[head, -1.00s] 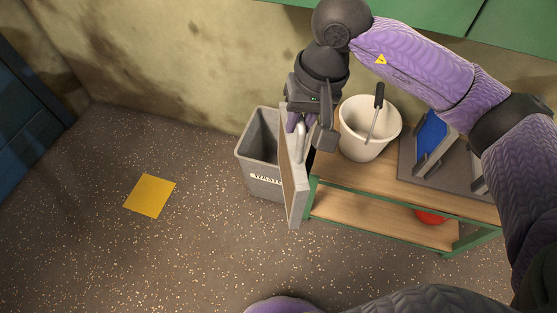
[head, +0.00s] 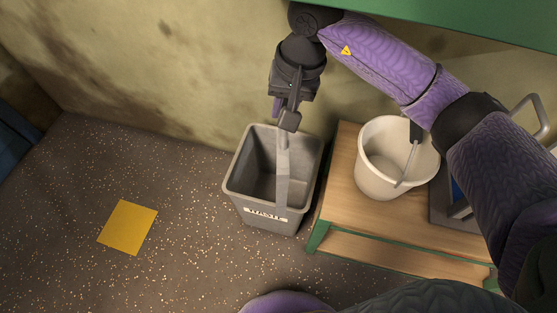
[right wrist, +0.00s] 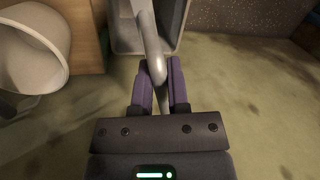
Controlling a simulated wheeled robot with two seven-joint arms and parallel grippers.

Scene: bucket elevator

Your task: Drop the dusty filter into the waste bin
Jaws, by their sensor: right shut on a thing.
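The dusty filter (head: 283,178) is a thin grey panel seen nearly edge-on in the head view, hanging upright over the opening of the waste bin. The grey waste bin (head: 240,198), with a WASTE label on its front, stands on the floor left of the bench. My right gripper (head: 284,124) is above the bin's back side, shut on the filter's grey handle. In the right wrist view the handle (right wrist: 152,45) runs between the fingers (right wrist: 161,82), with the bin (right wrist: 125,42) behind. Whether the filter touches the bin is unclear. My left gripper is not in view.
A wooden bench (head: 340,190) with a green frame stands right of the bin. It holds a cream bucket (head: 378,175) with a tool leaning in it. A yellow square (head: 128,227) lies on open floor at left. The wall is close behind the bin.

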